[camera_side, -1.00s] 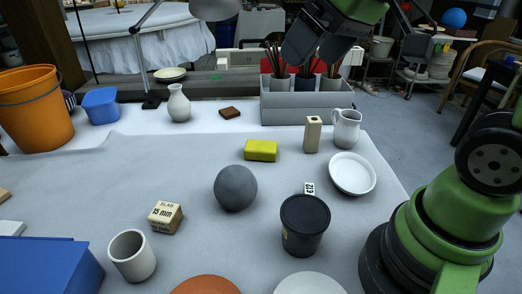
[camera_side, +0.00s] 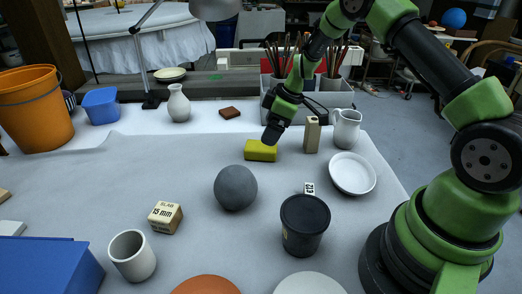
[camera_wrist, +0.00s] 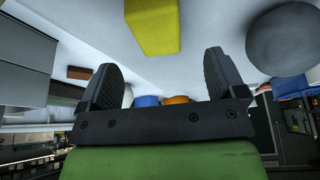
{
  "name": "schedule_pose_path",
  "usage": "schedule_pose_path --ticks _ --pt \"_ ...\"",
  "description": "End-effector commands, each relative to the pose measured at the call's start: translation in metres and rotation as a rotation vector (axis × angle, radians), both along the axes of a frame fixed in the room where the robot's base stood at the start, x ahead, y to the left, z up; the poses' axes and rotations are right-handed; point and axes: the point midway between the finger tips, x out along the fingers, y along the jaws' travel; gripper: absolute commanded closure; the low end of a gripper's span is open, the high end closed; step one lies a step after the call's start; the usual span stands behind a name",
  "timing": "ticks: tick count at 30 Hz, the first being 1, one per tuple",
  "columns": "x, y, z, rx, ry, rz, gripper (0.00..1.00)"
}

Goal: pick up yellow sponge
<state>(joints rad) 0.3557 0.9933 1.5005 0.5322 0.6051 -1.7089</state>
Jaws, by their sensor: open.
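The yellow sponge (camera_side: 258,152) lies on the grey cloth near the middle of the table. It also shows at the top of the wrist view (camera_wrist: 152,22), ahead of the fingers. My gripper (camera_side: 272,134) is just above the sponge's right end in the side view, and appears apart from it. In the wrist view my gripper (camera_wrist: 160,78) has its two dark fingers spread, with nothing between them. In the side view the far finger is mostly hidden.
A wooden block (camera_side: 312,135) and a white pitcher (camera_side: 346,128) stand close on the right. A grey box of brushes (camera_side: 345,100) is behind. A grey ball (camera_side: 235,187) and a white bowl (camera_side: 352,173) are in front. The cloth left of the sponge is clear.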

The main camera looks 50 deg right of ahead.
Motion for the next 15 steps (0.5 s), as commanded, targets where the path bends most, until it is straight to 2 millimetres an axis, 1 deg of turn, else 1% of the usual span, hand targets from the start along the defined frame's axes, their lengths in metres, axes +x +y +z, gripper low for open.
schedule_pose_path --ticks 1,3,8,15 --pt "0.002 0.002 -0.008 0.0 0.003 0.001 0.11" --pt "0.005 0.004 -0.015 0.0 0.001 0.0 0.11" --pt "0.009 0.006 -0.025 0.0 0.001 0.0 0.11" --pt "0.021 0.012 -0.057 0.0 0.002 -0.001 0.11"
